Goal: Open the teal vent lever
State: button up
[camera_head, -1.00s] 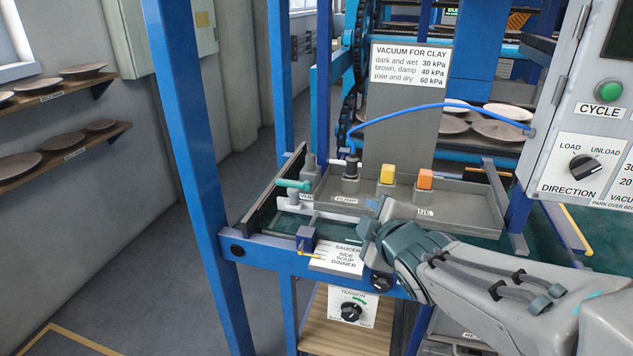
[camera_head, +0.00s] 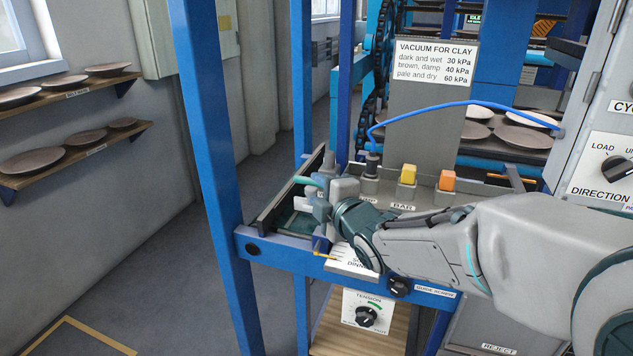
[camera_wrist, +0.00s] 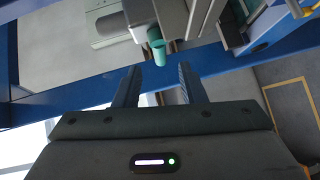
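The teal vent lever (camera_head: 306,180) sticks out to the left at the left end of the grey panel tray. My gripper (camera_head: 322,203) is right beside it and hides most of its base and its label. In the wrist view the lever's round teal end (camera_wrist: 157,52) lies just beyond and between the two fingertips. My gripper (camera_wrist: 158,72) is open there, with a clear gap between its fingers and nothing held. I cannot tell whether a finger touches the lever.
A black pump fitting (camera_head: 372,162) with a blue hose, a yellow button (camera_head: 408,174) and an orange button (camera_head: 447,181) stand right of the lever. A blue post (camera_head: 212,160) rises to the left. A blue rail (camera_head: 275,247) runs in front. The floor at left is free.

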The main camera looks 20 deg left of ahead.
aim_at(308, 183)
jog(key=shift+x, duration=2.55)
grip_shut()
